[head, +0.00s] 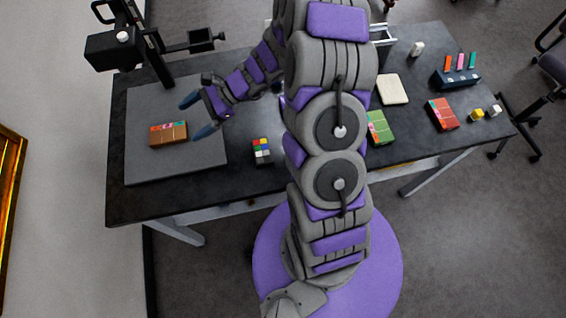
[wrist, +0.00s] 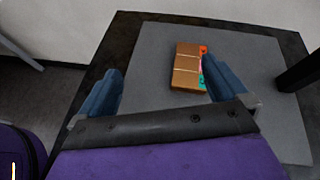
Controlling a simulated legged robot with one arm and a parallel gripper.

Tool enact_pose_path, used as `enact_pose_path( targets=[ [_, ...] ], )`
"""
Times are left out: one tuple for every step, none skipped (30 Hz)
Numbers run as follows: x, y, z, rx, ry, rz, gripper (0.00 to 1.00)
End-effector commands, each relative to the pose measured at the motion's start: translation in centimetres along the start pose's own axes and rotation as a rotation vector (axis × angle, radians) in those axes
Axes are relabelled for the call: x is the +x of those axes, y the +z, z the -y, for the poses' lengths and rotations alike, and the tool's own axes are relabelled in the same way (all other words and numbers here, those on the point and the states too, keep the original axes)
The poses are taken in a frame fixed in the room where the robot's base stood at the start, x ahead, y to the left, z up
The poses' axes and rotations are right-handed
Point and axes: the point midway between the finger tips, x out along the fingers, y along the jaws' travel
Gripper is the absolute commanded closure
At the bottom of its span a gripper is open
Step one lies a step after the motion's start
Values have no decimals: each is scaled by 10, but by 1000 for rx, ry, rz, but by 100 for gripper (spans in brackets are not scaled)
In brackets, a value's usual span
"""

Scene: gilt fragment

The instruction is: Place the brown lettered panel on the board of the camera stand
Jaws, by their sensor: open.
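The brown lettered panel (head: 168,134) lies flat on the grey board (head: 200,165) of the camera stand (head: 150,42). Coloured patches run along one edge of it. My gripper (head: 196,116) is open and empty, above the board and just right of the panel in the head view. In the wrist view the panel (wrist: 187,68) shows beyond the open fingers (wrist: 165,92), nearer the right finger. No contact between fingers and panel shows. The board (wrist: 150,60) has bare room around the panel.
A colourful cube (head: 262,150) stands right of the board on the dark table (head: 225,195). A green panel (head: 379,127), a red panel (head: 442,114), a cream block (head: 392,89) and a dark pen holder (head: 456,79) are further right. The stand's column rises at the board's back.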

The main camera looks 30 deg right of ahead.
Motion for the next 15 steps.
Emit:
enact_pose_path(
  targets=[
    [-1, 22, -12, -79, 49, -12, 0],
    [-2, 32, -20, -122, 80, -18, 0],
    [-2, 45, -31, -178, 121, -27, 0],
    [-4, 54, -39, -219, 150, -35, 0],
    [-5, 62, -48, -259, 181, -42, 0],
    [-8, 73, -59, -316, 221, -54, 0],
    [-10, 80, -68, -357, 251, -64, 0],
    [-12, 86, -77, -396, 282, -73, 0],
    [-16, 94, -89, -449, 321, -87, 0],
    [-19, 100, -98, -487, 352, -98, 0],
    [-22, 104, -107, -526, 382, -108, 0],
    [-27, 110, -119, -576, 421, -125, 0],
    [-31, 114, -128, -611, 452, -137, 0],
    [-35, 118, -137, -648, 482, -151, 0],
    [-42, 121, -148, -697, 521, -170, 0]
  ],
)
